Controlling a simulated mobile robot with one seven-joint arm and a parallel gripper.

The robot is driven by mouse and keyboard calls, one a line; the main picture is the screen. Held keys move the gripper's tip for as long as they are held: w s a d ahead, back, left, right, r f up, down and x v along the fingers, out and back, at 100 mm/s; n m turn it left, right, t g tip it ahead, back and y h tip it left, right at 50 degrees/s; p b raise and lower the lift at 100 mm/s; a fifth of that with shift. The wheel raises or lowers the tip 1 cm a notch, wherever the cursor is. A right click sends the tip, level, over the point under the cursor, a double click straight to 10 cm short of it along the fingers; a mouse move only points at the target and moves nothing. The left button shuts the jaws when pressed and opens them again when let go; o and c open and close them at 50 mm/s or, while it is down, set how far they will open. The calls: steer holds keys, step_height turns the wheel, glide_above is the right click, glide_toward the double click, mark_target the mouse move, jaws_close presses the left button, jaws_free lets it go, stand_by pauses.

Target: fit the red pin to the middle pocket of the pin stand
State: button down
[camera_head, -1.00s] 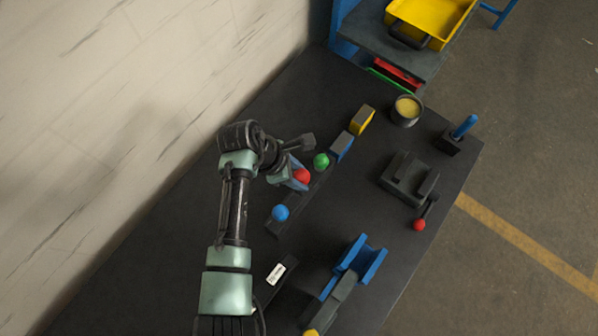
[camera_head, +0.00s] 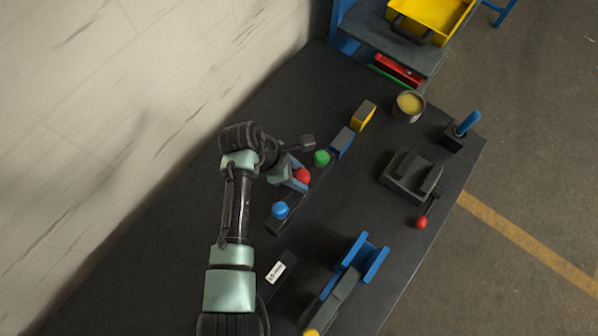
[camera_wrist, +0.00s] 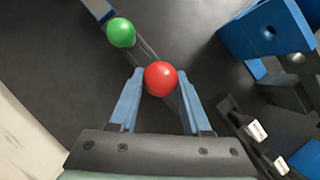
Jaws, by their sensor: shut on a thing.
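The red pin (camera_head: 302,175) shows its round red head between the fingers of my gripper (camera_head: 297,176). In the wrist view its head (camera_wrist: 160,78) sits between the two blue fingertips (camera_wrist: 160,84), which are shut on it. The dark, long pin stand (camera_head: 296,207) runs beneath. The blue pin (camera_head: 280,210) stands at its near end and the green pin (camera_head: 321,158) at its far end. The red pin is over the middle of the stand, between them. Its shank and the middle pocket are hidden, so I cannot tell how deep it sits.
A grey-blue block (camera_head: 342,143) and a yellow block (camera_head: 363,115) stand beyond the green pin. A dark vise-like fixture (camera_head: 405,180) with a red-knobbed handle is to the right. A blue bracket (camera_head: 363,257) stands nearer. The table between is clear.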

steer(key=shift+f+b, duration=1.4)
steer(key=shift+f, duration=0.75)
steer(key=shift+c, duration=1.4)
jaws_free()
steer(key=b+v, duration=0.1)
steer(key=v, duration=1.2)
steer(key=shift+b, duration=0.35)
